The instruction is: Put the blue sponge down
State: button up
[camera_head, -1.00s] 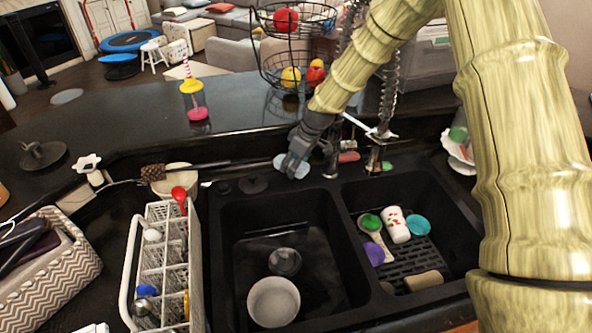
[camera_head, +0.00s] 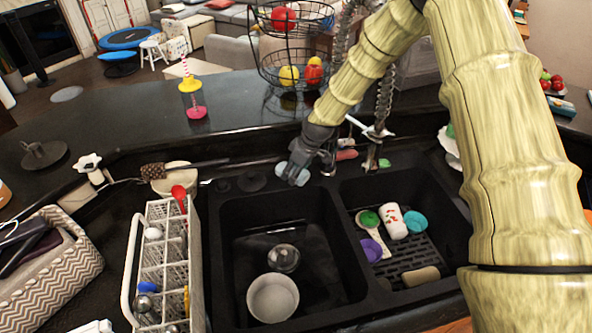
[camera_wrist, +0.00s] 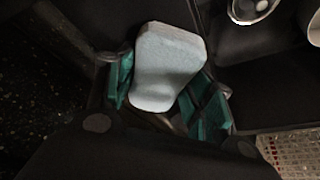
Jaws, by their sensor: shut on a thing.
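The blue sponge (camera_head: 293,174) is a pale light-blue block at the back rim of the double sink, near the divider between the basins. My gripper (camera_head: 302,161) is at the sponge, coming from the upper right. In the wrist view the sponge (camera_wrist: 168,66) sits between the teal finger pads of my gripper (camera_wrist: 168,98), which is shut on it. The sponge looks tilted there. Whether its underside touches the sink rim cannot be told.
The left basin (camera_head: 255,245) holds a bowl (camera_head: 272,298) and a small cup (camera_head: 284,258). The right basin holds a white patterned cup (camera_head: 391,221) and several small items. A dish rack (camera_head: 163,262) stands left. A faucet (camera_head: 376,150) and wire fruit basket (camera_head: 292,76) are behind.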

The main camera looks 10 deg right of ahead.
jog(key=shift+s+d+f, duration=0.1)
jog(key=shift+s+f, duration=0.05)
jog(key=shift+f, duration=0.15)
jog(key=shift+s+f, duration=0.1)
jog(key=shift+s, duration=0.05)
jog(key=o, duration=1.1)
jog(key=shift+f, duration=0.1)
jog(key=shift+o, duration=1.1)
jog(key=shift+f, duration=0.2)
jog(key=shift+d+r, duration=0.1)
jog(key=shift+w+r, duration=0.2)
jog(key=shift+w, duration=0.05)
